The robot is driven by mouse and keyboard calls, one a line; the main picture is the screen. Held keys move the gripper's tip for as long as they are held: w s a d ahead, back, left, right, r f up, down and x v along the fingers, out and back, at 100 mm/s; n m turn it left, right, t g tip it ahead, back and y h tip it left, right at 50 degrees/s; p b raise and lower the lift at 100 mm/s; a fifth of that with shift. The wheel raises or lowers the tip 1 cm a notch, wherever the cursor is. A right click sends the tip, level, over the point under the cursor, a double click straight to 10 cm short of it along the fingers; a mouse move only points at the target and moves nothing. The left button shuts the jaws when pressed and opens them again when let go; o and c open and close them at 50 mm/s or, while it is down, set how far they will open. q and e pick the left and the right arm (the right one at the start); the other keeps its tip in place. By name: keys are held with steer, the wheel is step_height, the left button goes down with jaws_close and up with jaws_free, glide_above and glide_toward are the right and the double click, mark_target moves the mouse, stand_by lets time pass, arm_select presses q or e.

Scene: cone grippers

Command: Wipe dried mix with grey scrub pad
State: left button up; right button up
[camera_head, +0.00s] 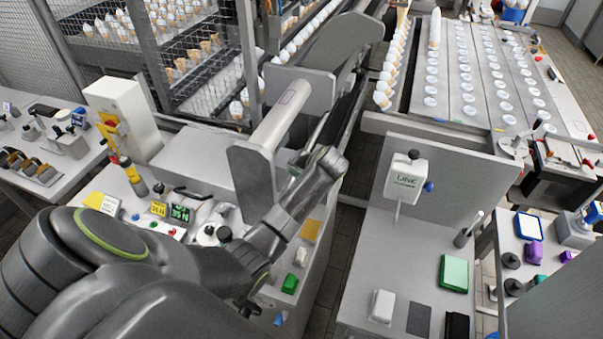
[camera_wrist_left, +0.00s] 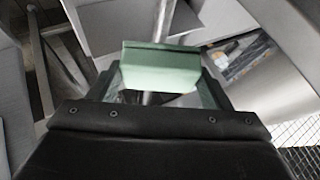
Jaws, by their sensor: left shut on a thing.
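My left arm (camera_head: 290,205) reaches up from the lower left of the head view, over the control bench; its gripper's jaws cannot be made out there. In the left wrist view my left gripper (camera_wrist_left: 160,85) is shut on a grey-green block (camera_wrist_left: 160,66), which looks like a pad. The block sits crosswise between the fingers, in front of pale metal surfaces and a rod. No patch of dried mix can be made out for sure. A flat tan patch (camera_head: 311,229) lies on the bench beside my arm; I cannot tell what it is. My right gripper is not in view.
A green block (camera_head: 290,283) lies on the near bench. The right bench holds a larger green block (camera_head: 454,273), a white block (camera_head: 382,305) and a dark flat square (camera_head: 418,319). Upright metal plates (camera_head: 252,185) and a roller (camera_head: 285,112) stand close to my arm.

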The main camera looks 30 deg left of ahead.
arm_select(q)
steer(key=shift+d+r, duration=0.1)
steer(key=shift+r, duration=0.1)
steer(key=shift+w+d+r, duration=0.1)
steer(key=shift+d+r, duration=0.25)
steer(key=shift+r, duration=0.3)
steer(key=shift+w+d+r, duration=0.1)
steer(key=shift+d+r, duration=0.25)
steer(key=shift+r, duration=0.25)
